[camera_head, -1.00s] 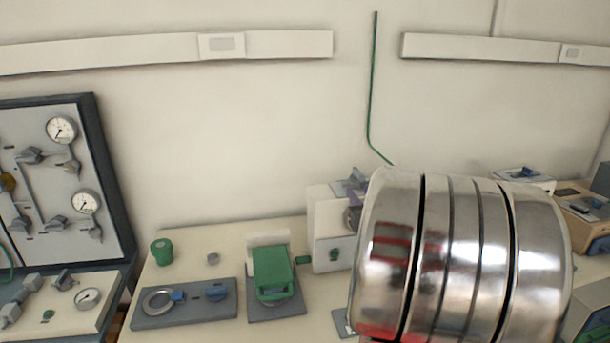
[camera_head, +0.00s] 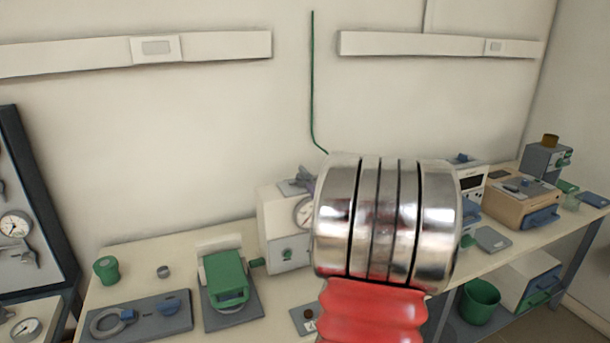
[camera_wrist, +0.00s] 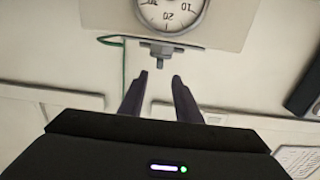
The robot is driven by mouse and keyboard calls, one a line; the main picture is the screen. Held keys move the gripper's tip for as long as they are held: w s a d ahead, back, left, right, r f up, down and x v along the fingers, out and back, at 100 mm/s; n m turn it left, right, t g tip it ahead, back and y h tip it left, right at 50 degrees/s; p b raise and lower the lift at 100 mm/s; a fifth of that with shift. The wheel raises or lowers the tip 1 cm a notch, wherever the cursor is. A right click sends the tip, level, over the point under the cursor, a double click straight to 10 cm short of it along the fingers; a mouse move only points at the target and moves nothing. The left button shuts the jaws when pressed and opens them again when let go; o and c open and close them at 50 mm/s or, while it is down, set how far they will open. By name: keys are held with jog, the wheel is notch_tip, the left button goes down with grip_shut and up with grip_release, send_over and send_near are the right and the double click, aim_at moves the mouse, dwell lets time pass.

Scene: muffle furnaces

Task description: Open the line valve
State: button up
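In the wrist view my gripper (camera_wrist: 159,76) is open, its two dark fingers apart with nothing between them. Just beyond the tips is a small grey fitting with a stub (camera_wrist: 160,52), possibly the line valve, on the edge of a pale box (camera_wrist: 222,18). The box has a round gauge (camera_wrist: 172,8), seen upside down. A gap seems to show between fingertips and fitting. In the head view a white box (camera_head: 277,222) with a gauge and green knob stands against the wall, partly hidden by my shiny arm. I cannot tell the valve's position.
A thin green line (camera_head: 313,90) runs down the wall behind my arm. On the bench are a green-lidded device (camera_head: 226,278), a grey tray (camera_head: 140,318) and a green jar (camera_head: 106,269). A gauge panel (camera_head: 20,200) stands at the left. Instruments (camera_head: 520,194) fill the right.

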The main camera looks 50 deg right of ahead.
aim_at(307, 176)
jog(key=x, duration=1.1)
jog(key=shift+w, duration=0.1)
jog(key=shift+c, duration=0.3)
grip_shut()
jog(key=shift+a, duration=0.1)
